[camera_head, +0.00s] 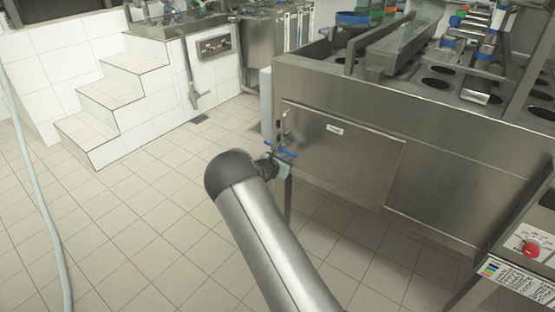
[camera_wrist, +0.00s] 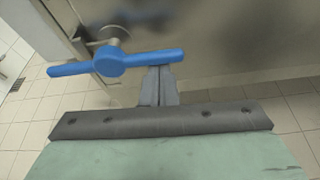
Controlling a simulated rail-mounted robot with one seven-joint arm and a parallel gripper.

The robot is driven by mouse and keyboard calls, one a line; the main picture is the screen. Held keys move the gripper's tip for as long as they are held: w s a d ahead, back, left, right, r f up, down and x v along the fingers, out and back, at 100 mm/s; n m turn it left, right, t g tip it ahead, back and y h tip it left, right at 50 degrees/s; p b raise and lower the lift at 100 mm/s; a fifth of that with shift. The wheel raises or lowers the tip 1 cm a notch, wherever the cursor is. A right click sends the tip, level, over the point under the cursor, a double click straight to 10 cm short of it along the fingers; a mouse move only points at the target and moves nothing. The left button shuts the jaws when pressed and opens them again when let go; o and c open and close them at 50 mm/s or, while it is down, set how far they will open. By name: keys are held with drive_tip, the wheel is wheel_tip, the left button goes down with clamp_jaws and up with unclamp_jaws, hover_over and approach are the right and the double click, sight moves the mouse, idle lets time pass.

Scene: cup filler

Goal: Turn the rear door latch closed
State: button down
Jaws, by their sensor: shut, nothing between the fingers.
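The rear door latch is a blue two-armed handle (camera_wrist: 115,62) on a metal shaft at the lower edge of the steel machine. It lies nearly level in the wrist view, its right arm slightly higher. In the head view the latch (camera_head: 283,150) shows small and blue at the door's left end. The steel door (camera_head: 345,158) sits flat against the machine side. My gripper (camera_wrist: 162,72) is shut and empty, its fingertips at the underside of the latch's right arm; whether they touch it I cannot tell. In the head view my arm partly hides the gripper.
The steel machine (camera_head: 420,130) with round cup holes on top fills the right. White tiled steps (camera_head: 110,100) stand at the back left. A pale hose (camera_head: 38,200) runs down the left. A control box with a red button (camera_head: 531,250) is at lower right. The tiled floor is open.

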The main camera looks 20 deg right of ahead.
drive_tip(key=shift+d, duration=0.1)
idle(0.6)
drive_tip(key=s+a+b, duration=0.1)
drive_tip(key=s+a, duration=0.5)
drive_tip(key=a, duration=0.1)
drive_tip(key=shift+a+f, duration=0.25)
drive_tip(key=shift+f, duration=0.05)
idle(0.3)
drive_tip(key=s+d+r+m+g+y+p, duration=0.1)
drive_tip(key=s+d+r+m+g+p, duration=0.15)
drive_tip(key=s+r+m+p, duration=0.5)
drive_tip(key=s+d+r+m+g+y+p, duration=0.15)
drive_tip(key=s+r+m+g, duration=0.3)
drive_tip(key=s+r, duration=0.6)
drive_tip(key=s+a+r+m+y+p, duration=0.2)
drive_tip(key=s+a+r+m+p, duration=0.1)
drive_tip(key=s+r, duration=0.3)
drive_tip(key=s+a+r+m+g+y+p, duration=0.1)
drive_tip(key=s+a+r+m+y+p, duration=0.2)
drive_tip(key=s, duration=0.8)
drive_tip(key=s+a+r+m+y+p, duration=0.3)
drive_tip(key=s+a+r+m+p, duration=0.1)
drive_tip(key=s+r+m+p, duration=0.2)
drive_tip(key=s+r+p, duration=0.1)
drive_tip(key=s+r, duration=0.1)
drive_tip(key=s, duration=0.1)
drive_tip(key=shift+s+r+m+g, duration=0.2)
drive_tip(key=shift+r+m+g, duration=0.1)
drive_tip(key=shift+r+g, duration=0.1)
